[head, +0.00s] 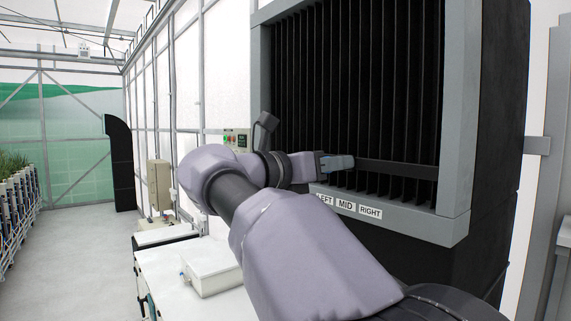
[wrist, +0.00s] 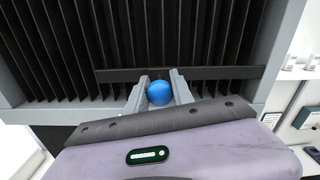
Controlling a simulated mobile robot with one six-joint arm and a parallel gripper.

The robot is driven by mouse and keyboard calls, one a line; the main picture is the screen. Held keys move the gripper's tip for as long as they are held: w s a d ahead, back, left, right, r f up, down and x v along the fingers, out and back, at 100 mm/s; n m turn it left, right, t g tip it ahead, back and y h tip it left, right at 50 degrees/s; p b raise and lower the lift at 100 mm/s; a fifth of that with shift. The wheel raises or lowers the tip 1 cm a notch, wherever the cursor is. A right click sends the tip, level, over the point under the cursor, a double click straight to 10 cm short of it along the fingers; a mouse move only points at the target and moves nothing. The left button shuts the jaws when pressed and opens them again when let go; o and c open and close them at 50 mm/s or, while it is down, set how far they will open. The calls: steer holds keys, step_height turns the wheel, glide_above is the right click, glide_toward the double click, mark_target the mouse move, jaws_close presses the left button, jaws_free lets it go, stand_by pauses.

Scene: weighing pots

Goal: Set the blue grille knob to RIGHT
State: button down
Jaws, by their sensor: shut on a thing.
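The blue knob (wrist: 159,93) is a round ball in front of the black slatted grille (head: 352,90), on a dark horizontal bar (head: 400,170). In the wrist view my gripper (wrist: 159,91) has one finger on each side of the knob, shut on it. In the head view my gripper (head: 338,162) reaches the bar from the left, near the lower part of the grille, roughly above the LEFT (head: 324,199) and MID (head: 346,204) labels. The RIGHT label (head: 370,211) is further right on the lower frame. The fingers largely hide the knob in the head view.
A grey frame (head: 452,120) surrounds the grille. A white bench with a pale box (head: 212,272) stands below my arm to the left. A small control panel (head: 238,138) is on the wall behind. The bar is clear to the right of my gripper in the head view.

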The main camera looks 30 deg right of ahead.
stand_by(0.4)
steer(key=s, duration=0.6)
steer(key=shift+s+d+r, duration=0.1)
steer(key=shift+s+d, duration=0.1)
steer(key=shift+d, duration=0.05)
steer(key=shift+w, duration=0.2)
steer(key=c, duration=1.2)
jaws_free()
steer(key=shift+o, duration=0.3)
steer(key=shift+s, duration=0.35)
steer(key=shift+w, duration=0.1)
